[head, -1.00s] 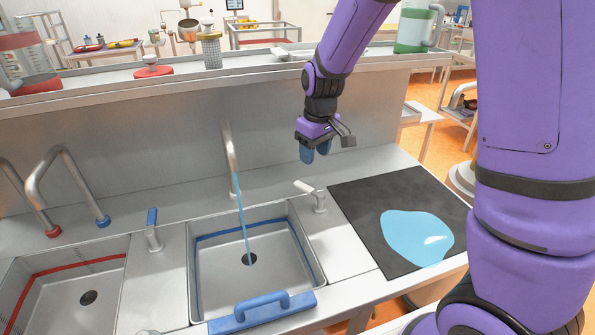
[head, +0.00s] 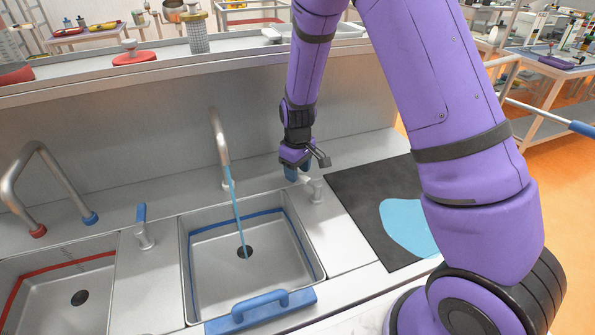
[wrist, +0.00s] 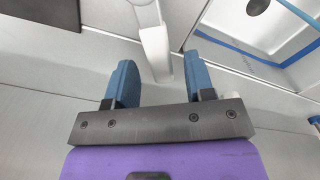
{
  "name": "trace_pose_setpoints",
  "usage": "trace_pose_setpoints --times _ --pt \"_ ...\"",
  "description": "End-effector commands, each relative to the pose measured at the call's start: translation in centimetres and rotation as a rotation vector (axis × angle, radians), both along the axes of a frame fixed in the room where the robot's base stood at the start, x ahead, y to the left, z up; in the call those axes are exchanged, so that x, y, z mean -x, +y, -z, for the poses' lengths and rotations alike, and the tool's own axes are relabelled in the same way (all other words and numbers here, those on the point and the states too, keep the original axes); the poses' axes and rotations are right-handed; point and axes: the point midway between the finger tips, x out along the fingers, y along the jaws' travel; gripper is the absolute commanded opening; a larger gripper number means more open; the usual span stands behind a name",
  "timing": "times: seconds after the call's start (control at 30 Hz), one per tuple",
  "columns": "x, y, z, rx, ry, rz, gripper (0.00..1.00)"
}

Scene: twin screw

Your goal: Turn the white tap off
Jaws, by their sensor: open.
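The white tap handle (head: 312,187) stands on the counter just right of the blue-trimmed sink. Its lever points left and back. Blue water (head: 238,212) runs from the steel spout (head: 219,150) into that sink. My gripper (head: 297,172) is low over the counter at the handle's lever, which it partly hides in the head view. In the wrist view my gripper (wrist: 160,85) is open, with its blue fingers on either side of the white lever (wrist: 155,52). I cannot tell whether either finger touches the lever.
The blue-trimmed sink (head: 187,270) has a blue front handle (head: 258,305). A blue-handled tap (head: 143,228) stands left of it, near a red-trimmed sink (head: 10,292). A black mat (head: 352,215) with a blue patch (head: 408,228) lies right of the white handle.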

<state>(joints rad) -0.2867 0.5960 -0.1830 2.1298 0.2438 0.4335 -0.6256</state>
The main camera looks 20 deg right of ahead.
Motion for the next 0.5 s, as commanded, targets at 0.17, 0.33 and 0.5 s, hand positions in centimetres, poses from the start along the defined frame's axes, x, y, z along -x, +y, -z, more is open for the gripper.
trace_pose_setpoints --times 0.17,0.33,0.5 --pt "0.02 -0.01 0.6 0.0 0.0 -0.001 0.49" --pt "0.01 0.0 0.6 0.0 0.0 -0.001 0.49" --pt "0.02 0.01 0.59 0.0 0.0 -0.001 0.17"
